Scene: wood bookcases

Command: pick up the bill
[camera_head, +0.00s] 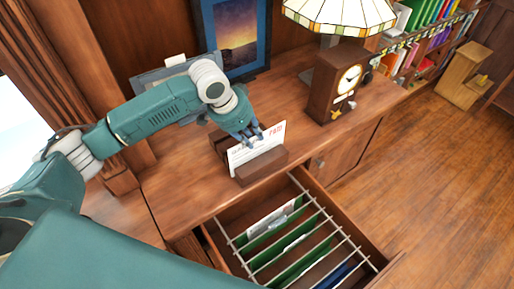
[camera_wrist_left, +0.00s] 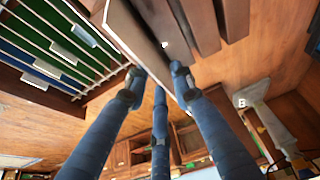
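The bill (camera_head: 256,149), a white envelope or sheet with red print, stands upright in a dark wooden holder (camera_head: 262,168) on the desk top. My left gripper (camera_head: 249,133) reaches down over the bill's upper edge. In the left wrist view its blue fingers (camera_wrist_left: 157,78) are spread apart on either side of the bill (camera_wrist_left: 135,38), which is seen at a steep angle. I cannot tell whether any finger touches it. The bill's lower edge is hidden in the holder. My right gripper is not in view.
An open drawer (camera_head: 209,234) with green folders and metal rails lies below the holder. A wooden clock (camera_head: 337,84) and a stained-glass lamp (camera_head: 338,14) stand to the right. A framed picture (camera_head: 235,35) is behind.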

